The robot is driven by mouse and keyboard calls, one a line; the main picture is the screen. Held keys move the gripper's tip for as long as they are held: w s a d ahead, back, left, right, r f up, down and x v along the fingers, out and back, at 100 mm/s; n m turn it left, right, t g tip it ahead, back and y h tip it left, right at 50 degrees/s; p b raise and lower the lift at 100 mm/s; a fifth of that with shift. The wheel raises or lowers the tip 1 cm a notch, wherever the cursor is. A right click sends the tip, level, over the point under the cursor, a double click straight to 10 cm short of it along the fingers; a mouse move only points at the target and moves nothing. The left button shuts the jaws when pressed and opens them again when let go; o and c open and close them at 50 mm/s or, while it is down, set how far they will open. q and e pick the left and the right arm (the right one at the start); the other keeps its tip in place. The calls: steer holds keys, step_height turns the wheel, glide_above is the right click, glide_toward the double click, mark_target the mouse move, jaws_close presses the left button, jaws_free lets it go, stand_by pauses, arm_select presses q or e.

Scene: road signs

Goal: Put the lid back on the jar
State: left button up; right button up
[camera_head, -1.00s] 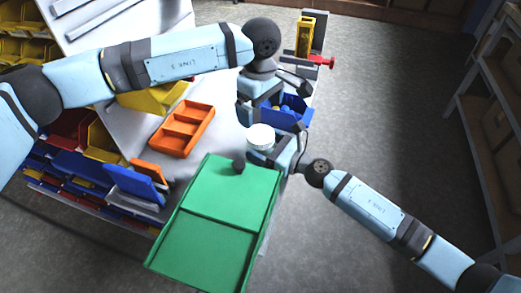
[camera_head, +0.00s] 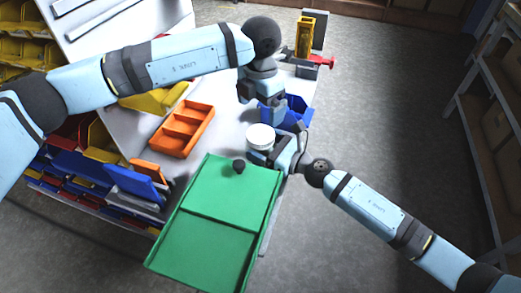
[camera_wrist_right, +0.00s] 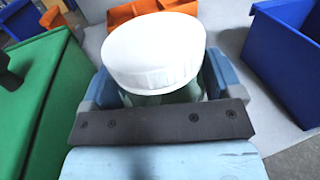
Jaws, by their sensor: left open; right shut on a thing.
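A jar with pale greenish glass (camera_wrist_right: 165,97) stands between the fingers of my right gripper (camera_wrist_right: 165,100). The white lid (camera_wrist_right: 152,50) covers the jar's mouth, its ribbed rim facing the camera; I cannot tell whether it is screwed tight. The lid also shows in the head view (camera_head: 260,133), just beyond the green tray. My right gripper is shut on the jar from the right side. My left gripper (camera_head: 247,116) is open and points down, a little above and left of the lid in the picture, apart from it. Its fingertips are partly hidden.
A green tray (camera_head: 215,255) with a dark knob-like object (camera_head: 238,165) lies in front. An orange divided tray (camera_head: 183,128) is to the left, a blue bin (camera_head: 290,108) behind the jar. A yellow-and-grey device (camera_head: 306,40) stands at the far end. Bare tabletop lies between the trays.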

mark_target(261, 134)
arm_select(q)
steer(key=n, duration=0.4)
steer(key=shift+n, duration=0.3)
steer(key=n, duration=0.5)
steer(key=shift+r+n, duration=0.1)
steer(key=shift+n, duration=0.3)
steer(key=shift+f, duration=4.05)
steer(key=c, duration=0.9)
steer(key=shift+c, duration=0.2)
